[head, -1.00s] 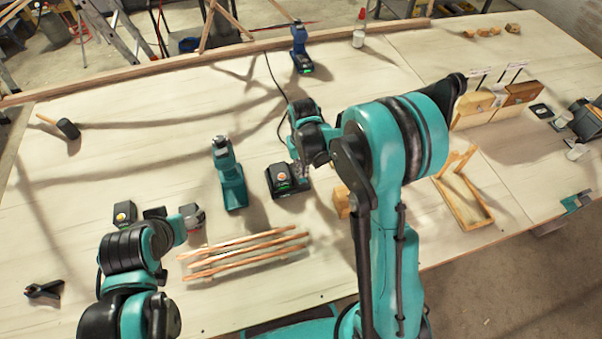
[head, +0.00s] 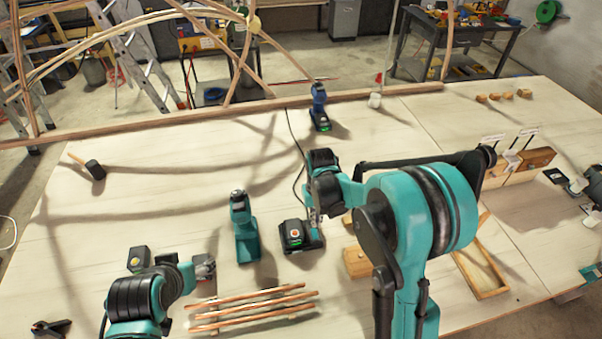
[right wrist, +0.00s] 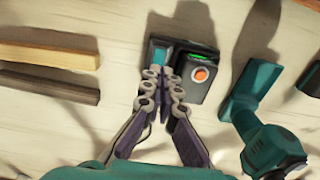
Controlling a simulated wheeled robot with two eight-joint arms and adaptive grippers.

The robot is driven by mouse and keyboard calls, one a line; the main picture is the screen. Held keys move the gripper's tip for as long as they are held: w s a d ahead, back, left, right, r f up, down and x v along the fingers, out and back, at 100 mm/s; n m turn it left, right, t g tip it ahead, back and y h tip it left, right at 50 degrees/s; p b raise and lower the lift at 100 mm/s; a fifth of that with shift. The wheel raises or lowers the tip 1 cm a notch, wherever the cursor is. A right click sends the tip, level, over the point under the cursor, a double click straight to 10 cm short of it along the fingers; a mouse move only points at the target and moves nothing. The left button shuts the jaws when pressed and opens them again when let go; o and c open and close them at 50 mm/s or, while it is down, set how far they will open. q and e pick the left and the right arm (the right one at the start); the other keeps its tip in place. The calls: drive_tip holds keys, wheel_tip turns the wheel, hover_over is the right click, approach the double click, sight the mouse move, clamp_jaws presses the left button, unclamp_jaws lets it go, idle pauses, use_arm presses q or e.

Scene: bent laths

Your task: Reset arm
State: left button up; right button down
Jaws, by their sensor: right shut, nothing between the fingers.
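My right gripper (head: 313,220) is low over the table at the black charger (head: 296,236). In the right wrist view the right gripper (right wrist: 163,82) is shut and empty, its fingertips over the left part of the charger (right wrist: 198,82), which has an orange button and a green light. Whether the tips touch it I cannot tell. My left gripper (head: 204,267) hangs near the table's front left, beside the laths; its fingers are too small to read. A teal drill (head: 245,230) stands between the two grippers; it also shows in the right wrist view (right wrist: 268,140).
Several thin laths (head: 255,307) lie at the front. A mallet (head: 92,168) lies far left, and a blue drill (head: 319,108) stands at the back. The table's middle left is clear.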

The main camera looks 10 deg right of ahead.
drive_tip(key=s+d+r+t+b, duration=0.2)
drive_tip(key=s+t+b, duration=0.5)
drive_tip(key=s+b, duration=0.5)
drive_tip(key=s, duration=0.5)
drive_tip(key=shift+d+r+b, duration=0.15)
drive_tip(key=shift+d+b, duration=0.15)
drive_tip(key=shift+d, duration=0.1)
